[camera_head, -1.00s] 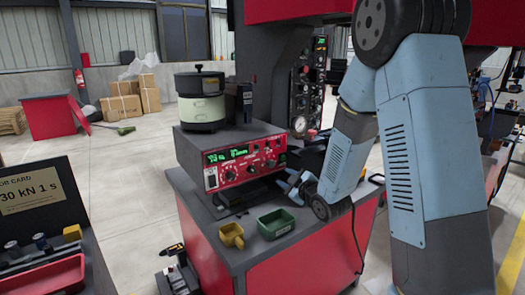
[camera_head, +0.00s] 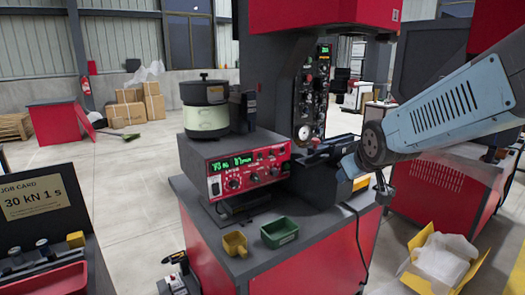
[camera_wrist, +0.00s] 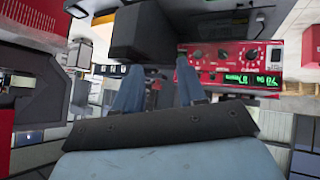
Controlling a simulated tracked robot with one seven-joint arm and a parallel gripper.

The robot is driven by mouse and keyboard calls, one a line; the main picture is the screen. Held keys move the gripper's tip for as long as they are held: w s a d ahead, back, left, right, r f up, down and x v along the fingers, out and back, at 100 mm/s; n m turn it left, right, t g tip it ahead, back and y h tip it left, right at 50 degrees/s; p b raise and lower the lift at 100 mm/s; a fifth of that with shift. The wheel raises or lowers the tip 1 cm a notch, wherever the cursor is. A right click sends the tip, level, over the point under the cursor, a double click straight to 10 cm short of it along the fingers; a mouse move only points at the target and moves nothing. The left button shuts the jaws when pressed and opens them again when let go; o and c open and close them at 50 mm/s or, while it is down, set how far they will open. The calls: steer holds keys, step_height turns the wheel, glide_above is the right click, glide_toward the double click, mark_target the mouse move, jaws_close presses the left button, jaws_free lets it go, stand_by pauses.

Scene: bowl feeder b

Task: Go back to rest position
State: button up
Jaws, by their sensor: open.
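My gripper shows in the wrist view (camera_wrist: 157,78) with two blue-grey fingers spread apart and nothing between them. In the head view my arm comes in from the right edge, with its wrist end at the right side of the red control unit (camera_head: 245,173). The fingers are mostly hidden there. The unit shows green digits and knobs, and appears upside down in the wrist view (camera_wrist: 230,58).
A feeder bowl (camera_head: 206,107) stands on the unit. A yellow bin (camera_head: 235,244) and a green bin (camera_head: 279,232) sit on the bench front. A dark press column (camera_head: 265,70) rises behind. A yellow box (camera_head: 417,283) with white wrapping lies on the floor at right.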

steer(key=s+r+m+g, duration=0.1)
steer(key=s+m+g, duration=0.1)
steer(key=s, duration=0.7)
steer(key=s+d+r+m+g, duration=0.1)
steer(key=s+r+m+g, duration=0.1)
steer(key=s, duration=0.7)
steer(key=shift+s, duration=0.2)
steer(key=shift+d, duration=0.1)
